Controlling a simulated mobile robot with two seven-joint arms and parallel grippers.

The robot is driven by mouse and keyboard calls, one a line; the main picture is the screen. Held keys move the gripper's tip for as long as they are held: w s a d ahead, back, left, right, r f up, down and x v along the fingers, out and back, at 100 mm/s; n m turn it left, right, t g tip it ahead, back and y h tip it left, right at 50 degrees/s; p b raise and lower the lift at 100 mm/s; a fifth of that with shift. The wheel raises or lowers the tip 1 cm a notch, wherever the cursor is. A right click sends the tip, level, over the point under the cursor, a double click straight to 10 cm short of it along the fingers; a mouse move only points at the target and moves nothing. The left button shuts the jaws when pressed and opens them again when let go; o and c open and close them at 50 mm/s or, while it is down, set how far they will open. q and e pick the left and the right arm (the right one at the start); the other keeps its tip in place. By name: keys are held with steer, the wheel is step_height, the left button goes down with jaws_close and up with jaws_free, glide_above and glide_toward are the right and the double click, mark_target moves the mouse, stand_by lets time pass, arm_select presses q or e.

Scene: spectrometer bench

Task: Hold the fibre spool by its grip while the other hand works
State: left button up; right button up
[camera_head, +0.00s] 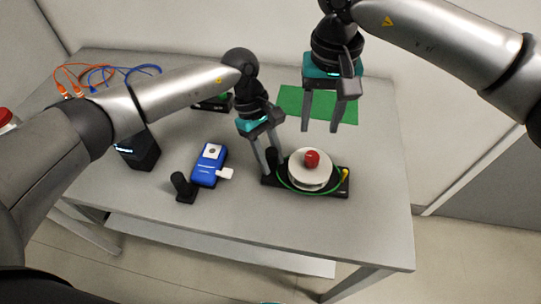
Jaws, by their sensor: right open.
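The fibre spool (297,178) is a white reel with a red knob (312,158) on top and a green fibre (283,184) looped around it. It sits on a black base (335,191) on the table. A black upright grip (272,158) stands at the base's left end. My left gripper (272,166) is down at this grip, with a finger on either side of it in the picture. Whether the fingers press on the grip cannot be told. My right gripper (320,128) is open and empty, above and behind the spool.
A blue device (208,167) with a white plug (225,173) lies left of the spool. A black post (181,184) stands before it. A black box (139,153), orange cables (72,75) and blue cables (140,69) are further left. A green mat (290,100) lies behind.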

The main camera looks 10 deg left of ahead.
mark_target(312, 156)
arm_select(q)
jaws_close()
arm_select(e)
steer(key=shift+o, duration=0.2)
steer(key=shift+o, duration=1.3)
steer(key=shift+r+m, duration=0.2)
steer(key=shift+m, duration=0.1)
step_height(312, 156, down, 10)
steer(key=m, duration=0.4)
jaws_close()
